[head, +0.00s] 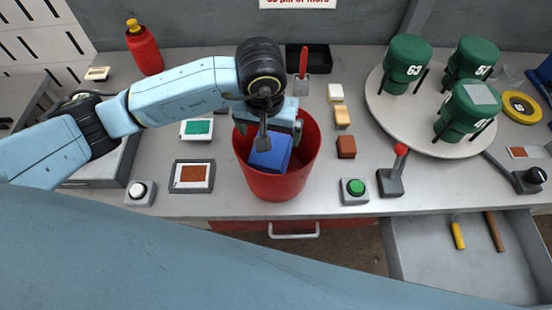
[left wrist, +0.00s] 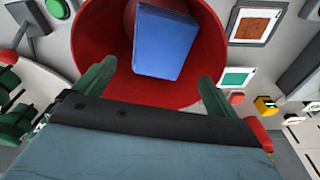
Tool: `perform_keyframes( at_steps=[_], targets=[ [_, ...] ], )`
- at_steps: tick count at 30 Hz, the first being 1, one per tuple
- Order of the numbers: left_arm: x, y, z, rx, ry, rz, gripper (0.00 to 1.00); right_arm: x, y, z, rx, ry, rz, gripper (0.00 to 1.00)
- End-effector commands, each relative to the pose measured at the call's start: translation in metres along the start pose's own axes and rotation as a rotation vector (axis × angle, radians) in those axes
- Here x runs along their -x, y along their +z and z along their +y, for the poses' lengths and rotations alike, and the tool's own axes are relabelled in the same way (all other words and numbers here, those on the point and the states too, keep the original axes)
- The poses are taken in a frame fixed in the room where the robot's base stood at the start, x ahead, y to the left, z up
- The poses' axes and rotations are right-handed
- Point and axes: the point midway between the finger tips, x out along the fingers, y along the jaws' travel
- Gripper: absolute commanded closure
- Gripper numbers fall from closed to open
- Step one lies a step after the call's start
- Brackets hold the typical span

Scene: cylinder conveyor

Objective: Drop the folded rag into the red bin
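The folded rag (head: 270,155) is a blue block-like bundle inside the mouth of the red bin (head: 277,187). In the left wrist view the rag (left wrist: 165,42) lies beyond my fingertips, with the red bin wall (left wrist: 98,35) around it. I cannot tell whether it rests on the bin's bottom. My left gripper (head: 280,138) is over the bin opening, pointing down. In the left wrist view its green fingers (left wrist: 157,74) are spread wider than the rag, with gaps on both sides, so it is open. My right gripper is out of view.
Right of the bin stand small blocks (head: 346,147), a green button (head: 355,188) and a red-knobbed lever (head: 394,172). Green canisters (head: 407,64) stand on a round turntable (head: 388,112). An open drawer (head: 420,262) juts out at the lower right. A black tray (head: 308,56) lies behind.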

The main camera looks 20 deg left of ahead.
Motion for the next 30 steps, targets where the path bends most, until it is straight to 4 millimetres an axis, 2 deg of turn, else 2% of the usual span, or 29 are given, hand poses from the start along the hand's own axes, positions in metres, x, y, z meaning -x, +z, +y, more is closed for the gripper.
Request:
perform_keyframes(
  at_steps=[7, 11, 14, 24, 30],
  targets=[
    [0.001, 0.000, 0.000, 0.000, 0.000, 0.000, 0.00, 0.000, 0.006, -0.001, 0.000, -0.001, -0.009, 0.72],
    [0.009, -0.001, 0.000, 0.000, 0.002, 0.002, 0.00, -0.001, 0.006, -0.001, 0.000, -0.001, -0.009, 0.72],
    [0.024, -0.001, 0.000, -0.001, 0.001, 0.005, 0.00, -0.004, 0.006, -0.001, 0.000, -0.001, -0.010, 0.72],
    [0.099, -0.001, 0.000, -0.001, 0.002, 0.006, 0.00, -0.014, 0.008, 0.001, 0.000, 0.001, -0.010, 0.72],
    [0.126, 0.000, 0.000, -0.001, 0.000, 0.002, 0.00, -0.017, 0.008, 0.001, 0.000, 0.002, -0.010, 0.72]
  ],
)
